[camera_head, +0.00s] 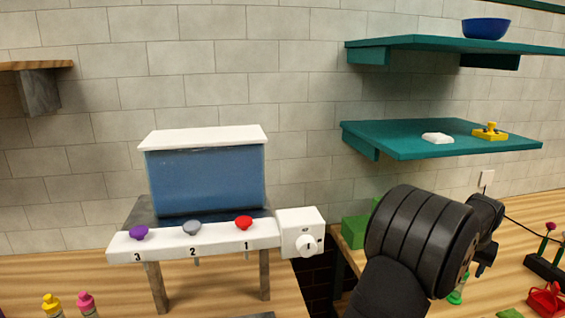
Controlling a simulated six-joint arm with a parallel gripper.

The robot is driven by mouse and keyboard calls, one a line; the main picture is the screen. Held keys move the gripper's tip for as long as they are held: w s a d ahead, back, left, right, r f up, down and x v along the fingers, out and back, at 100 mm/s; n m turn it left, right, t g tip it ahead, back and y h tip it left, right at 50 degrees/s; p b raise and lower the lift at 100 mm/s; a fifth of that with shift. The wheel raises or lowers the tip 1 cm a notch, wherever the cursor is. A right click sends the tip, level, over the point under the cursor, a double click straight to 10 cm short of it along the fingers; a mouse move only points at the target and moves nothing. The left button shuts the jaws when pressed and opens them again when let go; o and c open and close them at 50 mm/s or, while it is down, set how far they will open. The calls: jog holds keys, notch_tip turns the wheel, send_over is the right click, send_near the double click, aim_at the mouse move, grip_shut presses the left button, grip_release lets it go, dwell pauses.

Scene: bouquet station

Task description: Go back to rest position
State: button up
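My black arm rises from the bottom edge, right of centre, and bends to the right. Its large ribbed link hides part of the right table. What seems to be my gripper (484,262) shows only as a small dark shape beyond that link, above the right table. I cannot see its fingers clearly, nor whether it is open or shut, or whether it holds anything.
A blue tank (206,182) on a stand carries purple (139,232), grey (192,227) and red (244,222) knobs. A teal shelf (400,148) hangs above my arm. The right table holds green blocks (355,232), a red item (545,301) and a dark flower holder (543,268).

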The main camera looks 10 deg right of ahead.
jog(key=v, duration=0.7)
jog(key=x, duration=1.1)
jog(key=shift+f, duration=0.25)
notch_tip(320, 180, up, 4)
jog(key=shift+w+d+r, duration=0.1)
jog(key=shift+d, duration=0.05)
jog(key=s+r, duration=0.7)
jog(key=s, duration=0.5)
jog(key=w+a+r+n+t, duration=0.1)
jog(key=w+a+r+n, duration=0.15)
jog(key=w+a, duration=0.85)
jog(key=w+a+r+n, duration=0.1)
jog(key=w+a+r, duration=0.3)
jog(key=w+a, duration=0.7)
jog(key=w+a+r+n+y, duration=0.1)
jog(key=w+a+r+n, duration=0.1)
jog(key=w+a+r, duration=0.5)
jog(key=w+a+r+n+t+y, duration=0.1)
jog(key=w+a+r+n, duration=0.2)
jog(key=w+a+r, duration=0.4)
jog(key=w+a, duration=0.1)
jog(key=a, duration=0.6)
jog(key=shift+w+a+r+n+y, duration=0.2)
jog(key=shift+r+n+y, duration=0.1)
jog(key=shift+n, duration=0.05)
